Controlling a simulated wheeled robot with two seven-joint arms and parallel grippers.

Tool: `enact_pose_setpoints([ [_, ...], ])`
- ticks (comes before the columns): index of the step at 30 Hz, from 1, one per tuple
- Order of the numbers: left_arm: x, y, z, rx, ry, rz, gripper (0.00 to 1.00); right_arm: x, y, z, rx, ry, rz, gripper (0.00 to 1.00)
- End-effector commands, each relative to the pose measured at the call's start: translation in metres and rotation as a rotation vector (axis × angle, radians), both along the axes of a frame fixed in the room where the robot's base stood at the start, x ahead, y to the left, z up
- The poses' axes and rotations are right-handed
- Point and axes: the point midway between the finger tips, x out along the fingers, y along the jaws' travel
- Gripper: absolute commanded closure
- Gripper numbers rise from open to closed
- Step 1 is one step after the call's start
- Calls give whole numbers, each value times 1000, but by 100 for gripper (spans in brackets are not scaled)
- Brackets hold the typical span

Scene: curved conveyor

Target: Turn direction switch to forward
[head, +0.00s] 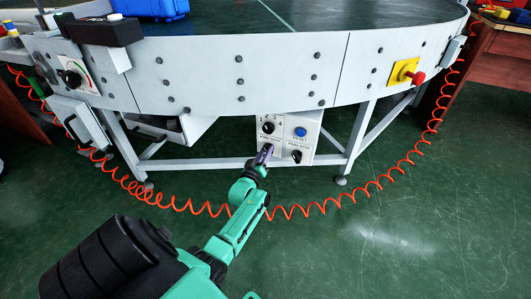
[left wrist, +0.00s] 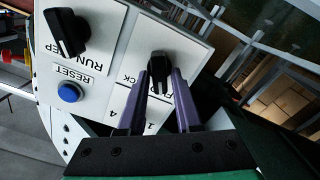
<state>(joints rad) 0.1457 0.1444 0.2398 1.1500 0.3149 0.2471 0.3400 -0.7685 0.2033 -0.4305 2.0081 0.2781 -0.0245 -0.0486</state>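The white control panel (head: 283,147) hangs under the front of the conveyor. The direction switch, a black knob (left wrist: 158,66), is on the panel beside partly covered lettering that I cannot read in full. My left gripper (head: 266,150) is at the panel's lower left in the head view, covering that part of it. In the left wrist view its purple fingers (left wrist: 160,82) are open, one on each side of the knob, with the handle between them. I cannot tell whether either finger touches it. My right gripper is not in view.
The panel also bears a blue RESET button (head: 300,131) and a RUN/STEP knob (left wrist: 67,32). An orange coiled hose (head: 290,212) hangs before the conveyor (head: 300,70). A red emergency button (head: 417,78) is at right. The green floor is clear.

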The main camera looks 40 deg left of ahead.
Motion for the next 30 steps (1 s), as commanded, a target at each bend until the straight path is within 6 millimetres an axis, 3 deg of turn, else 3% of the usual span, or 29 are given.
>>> enact_pose_setpoints([
  [10,-1,0,0,2,1,0,48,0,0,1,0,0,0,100],
  [14,-11,-4,2,2,3,0,48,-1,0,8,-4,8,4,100],
  [17,-30,-10,5,0,5,1,48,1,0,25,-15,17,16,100],
  [24,-95,-33,5,1,6,0,48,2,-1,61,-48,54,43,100],
  [30,-132,-46,2,0,2,0,48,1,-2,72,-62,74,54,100],
])
